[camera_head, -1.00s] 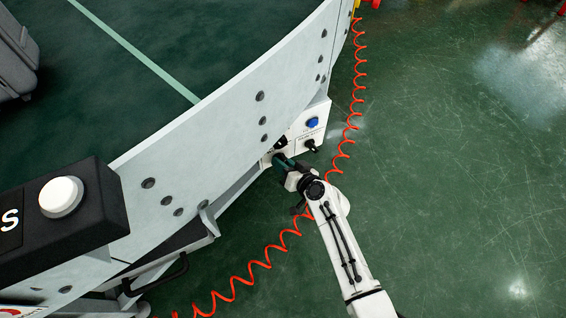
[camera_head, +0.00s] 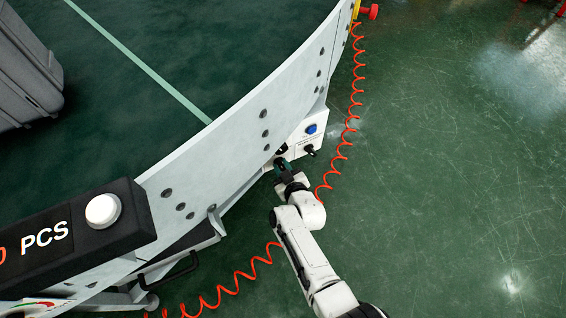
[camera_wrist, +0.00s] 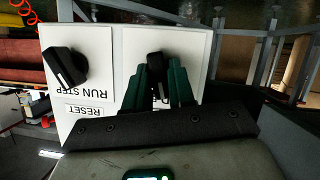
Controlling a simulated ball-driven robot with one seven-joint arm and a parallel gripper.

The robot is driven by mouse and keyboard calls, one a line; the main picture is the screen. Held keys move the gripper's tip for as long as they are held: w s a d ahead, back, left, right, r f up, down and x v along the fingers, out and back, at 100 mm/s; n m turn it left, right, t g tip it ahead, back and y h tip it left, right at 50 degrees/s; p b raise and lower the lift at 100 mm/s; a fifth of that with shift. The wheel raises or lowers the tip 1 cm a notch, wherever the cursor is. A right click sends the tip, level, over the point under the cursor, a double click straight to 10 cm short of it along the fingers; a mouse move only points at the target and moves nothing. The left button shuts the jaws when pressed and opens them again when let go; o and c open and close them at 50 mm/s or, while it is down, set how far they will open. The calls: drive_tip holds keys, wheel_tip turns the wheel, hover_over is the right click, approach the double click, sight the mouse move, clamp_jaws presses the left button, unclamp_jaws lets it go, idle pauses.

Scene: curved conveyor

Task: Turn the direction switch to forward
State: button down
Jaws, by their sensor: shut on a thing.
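My gripper (camera_wrist: 160,92) has its green fingers shut on a black switch knob (camera_wrist: 157,62) on the white control panel (camera_wrist: 197,47) in the wrist view. I take this knob to be the direction switch. Its label is mostly hidden behind the fingers, so I cannot read its setting. In the head view my gripper (camera_head: 281,164) is at the lower left part of the panel (camera_head: 301,135), against the conveyor's outer side, and it hides most of the held knob.
A second black knob (camera_wrist: 64,68), marked RUN STEP, is beside the held one. A coiled orange cable (camera_head: 350,125) hangs along the conveyor wall (camera_head: 240,110).

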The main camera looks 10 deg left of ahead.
drive_tip(key=shift+a+f+n+t+h, duration=0.1)
drive_tip(key=shift+n+t+h, duration=0.35)
drive_tip(key=shift+n, duration=0.65)
drive_tip(key=shift+p, duration=0.3)
drive_tip(key=c, duration=1)
unclamp_jaws()
drive_tip(key=shift+c, duration=0.2)
drive_tip(key=shift+s, duration=0.1)
drive_tip(key=p+v, duration=0.9)
drive_tip(key=v, duration=0.1)
drive_tip(key=shift+s, duration=0.3)
